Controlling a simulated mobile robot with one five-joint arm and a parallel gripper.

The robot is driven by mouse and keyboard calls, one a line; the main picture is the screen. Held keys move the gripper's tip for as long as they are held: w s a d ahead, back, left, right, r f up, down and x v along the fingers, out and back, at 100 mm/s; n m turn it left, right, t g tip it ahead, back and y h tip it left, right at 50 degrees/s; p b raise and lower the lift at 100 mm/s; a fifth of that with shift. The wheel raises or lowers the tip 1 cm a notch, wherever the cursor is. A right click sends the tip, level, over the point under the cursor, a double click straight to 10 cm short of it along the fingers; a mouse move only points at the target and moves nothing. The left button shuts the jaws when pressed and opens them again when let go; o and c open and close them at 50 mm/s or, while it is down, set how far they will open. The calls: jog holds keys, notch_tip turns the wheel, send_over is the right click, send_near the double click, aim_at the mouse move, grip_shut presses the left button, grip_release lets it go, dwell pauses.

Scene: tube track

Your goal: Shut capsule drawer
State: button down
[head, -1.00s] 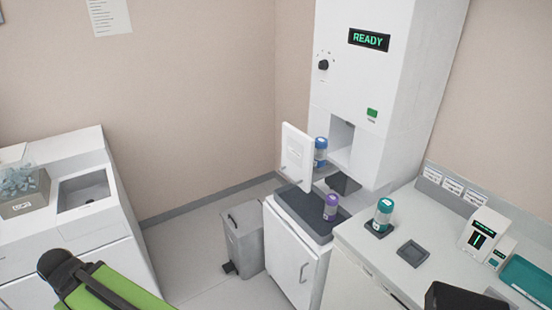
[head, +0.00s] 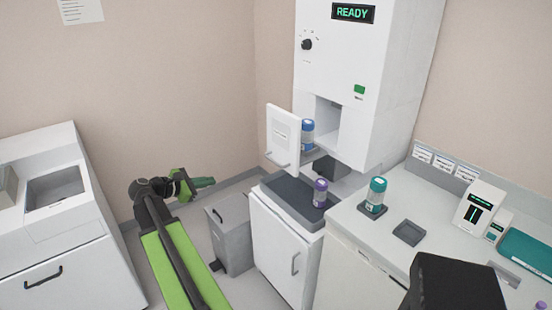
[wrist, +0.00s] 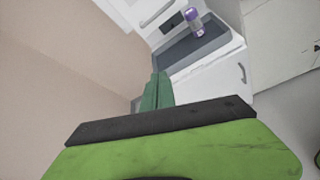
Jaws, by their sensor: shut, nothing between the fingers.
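The capsule drawer shows its white front panel (head: 283,137) with a bar handle, standing out from the tall white machine (head: 335,60). A blue-and-white capsule (head: 307,133) sits behind the panel, and the open bay (head: 328,124) shows behind it. The drawer is open. My gripper (head: 208,182) is shut and empty, to the left of the drawer panel and lower in the picture, apart from it. In the wrist view my shut green fingers (wrist: 157,90) point toward the machine's base.
A purple capsule (head: 320,193) stands on the dark tray (head: 286,196) below the drawer. A teal capsule (head: 376,195) stands on the right counter (head: 368,243). A grey bin (head: 232,240) stands beside the white cabinet (head: 282,258). Floor shows between bin and left counter.

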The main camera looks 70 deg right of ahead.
jog(key=s+d+r+n+g+h+b, duration=0.25)
jog(key=s+d+r+g, duration=0.2)
jog(key=s+d, duration=0.55)
jog(key=p, duration=0.1)
send_near(282, 143)
jog(key=shift+n, duration=0.45)
jog(key=x, duration=0.7)
jog(key=shift+w, duration=0.1)
